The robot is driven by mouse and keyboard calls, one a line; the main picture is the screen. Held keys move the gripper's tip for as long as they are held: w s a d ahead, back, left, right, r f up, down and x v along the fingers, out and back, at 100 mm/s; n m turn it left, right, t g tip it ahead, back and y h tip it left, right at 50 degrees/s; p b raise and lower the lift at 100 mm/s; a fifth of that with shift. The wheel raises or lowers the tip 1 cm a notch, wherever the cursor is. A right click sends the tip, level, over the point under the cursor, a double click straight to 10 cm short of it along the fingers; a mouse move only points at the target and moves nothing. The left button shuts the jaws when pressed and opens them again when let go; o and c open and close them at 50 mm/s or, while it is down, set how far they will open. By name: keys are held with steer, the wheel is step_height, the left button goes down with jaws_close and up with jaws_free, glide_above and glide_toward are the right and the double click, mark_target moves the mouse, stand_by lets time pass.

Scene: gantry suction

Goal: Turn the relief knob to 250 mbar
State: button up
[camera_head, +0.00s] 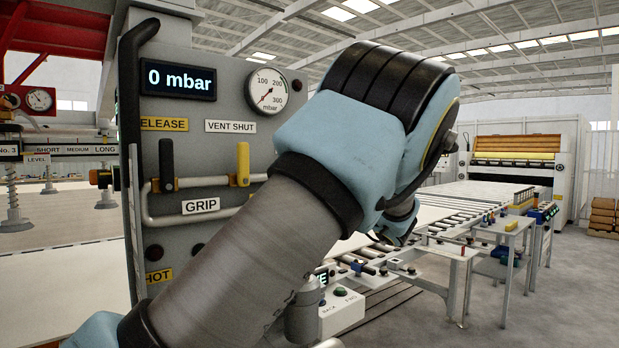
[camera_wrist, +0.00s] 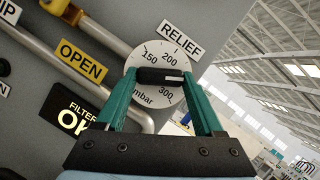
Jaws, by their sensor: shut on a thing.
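In the wrist view the relief knob (camera_wrist: 160,76) is a short black bar at the middle of a round white dial (camera_wrist: 150,98). The sign RELIEF (camera_wrist: 181,41) is beside the dial. My gripper (camera_wrist: 159,74) has its two green fingers shut on the two ends of the knob. The dial figures 150, 200 and 300 show; 250 cannot be seen, and my right finger covers part of that side. A thin light mark shows on the knob, but its exact reading is unclear. In the head view my arm hides the knob and dial.
On the grey panel (camera_head: 225,105), the display (camera_head: 179,80) reads 0 mbar beside a round gauge (camera_head: 266,90). Black (camera_head: 166,165) and yellow (camera_head: 243,163) handles and a pipe stand out from the panel. A roller conveyor (camera_head: 465,215) lies right, with open floor beyond.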

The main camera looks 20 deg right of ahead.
stand_by(0.4)
steer(key=o, duration=1.4)
steer(key=b+v, duration=0.4)
steer(key=v, duration=0.7)
steer(key=shift+f, duration=0.1)
